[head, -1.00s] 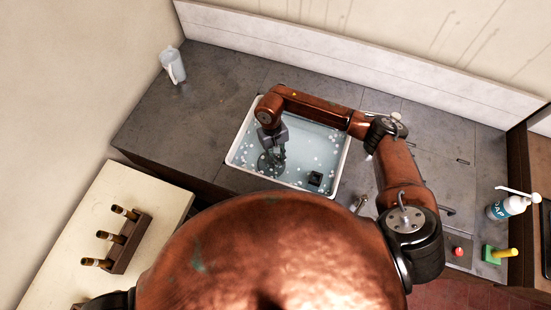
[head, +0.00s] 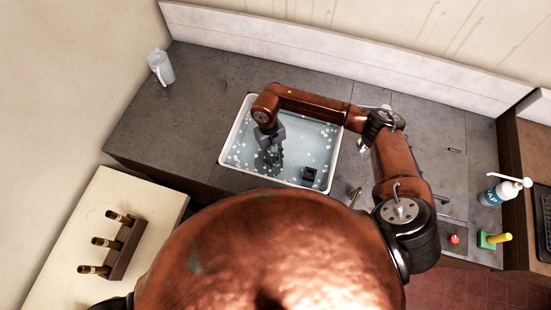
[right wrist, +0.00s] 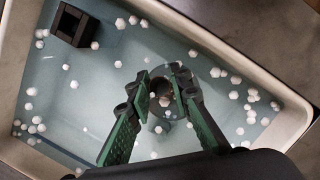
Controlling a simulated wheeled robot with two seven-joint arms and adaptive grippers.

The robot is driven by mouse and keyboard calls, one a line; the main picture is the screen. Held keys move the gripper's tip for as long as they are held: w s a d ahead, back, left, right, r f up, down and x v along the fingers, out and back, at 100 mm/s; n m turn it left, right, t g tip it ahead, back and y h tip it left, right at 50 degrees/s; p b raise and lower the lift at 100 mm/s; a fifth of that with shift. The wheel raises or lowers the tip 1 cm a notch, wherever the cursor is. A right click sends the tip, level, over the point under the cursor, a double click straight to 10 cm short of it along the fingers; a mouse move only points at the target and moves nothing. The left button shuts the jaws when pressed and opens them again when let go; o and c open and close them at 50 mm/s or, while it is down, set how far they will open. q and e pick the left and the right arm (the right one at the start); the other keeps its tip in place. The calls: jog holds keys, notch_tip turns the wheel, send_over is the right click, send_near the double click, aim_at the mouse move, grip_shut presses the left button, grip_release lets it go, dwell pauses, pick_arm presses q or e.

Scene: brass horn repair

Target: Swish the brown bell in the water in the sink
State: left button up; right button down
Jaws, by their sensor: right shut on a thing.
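The white-rimmed sink (head: 335,155) holds pale blue water with several small white suds on it. My right gripper (head: 271,162) points down into the sink, left of its middle. In the right wrist view, my right gripper's green-padded fingers (right wrist: 162,86) are shut on a small brown, rounded thing (right wrist: 160,88), which looks like the brown bell. A greyish round shape shows just below it, and the fingers hide part of it. How deep it is in the water is hard to tell. My left gripper is not in view.
A dark square block (head: 310,174) is in the sink's near right corner; it also shows in the right wrist view (right wrist: 70,24). A pale jug (head: 160,67), soap bottle (head: 497,193) and bottle rack (head: 122,250) stand clear of the sink. The grey counter (head: 190,110) left of the sink is mostly bare.

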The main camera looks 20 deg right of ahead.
jog(key=shift+w+a+b, duration=0.3)
jog(key=shift+a+b, duration=0.2)
jog(key=shift+a, duration=0.1)
jog(key=shift+w+a+b, duration=0.3)
jog(key=shift+a+b, duration=0.2)
jog(key=shift+a, duration=0.1)
jog(key=s+p+v, duration=0.2)
jog(key=p+v, duration=0.1)
jog(key=v, duration=0.9)
jog(key=s+d+r+p+v, duration=0.1)
jog(key=s+p+v, duration=0.1)
jog(key=v, duration=1)
jog(key=shift+s+r+p, duration=0.4)
jog(key=shift+s+r, duration=0.1)
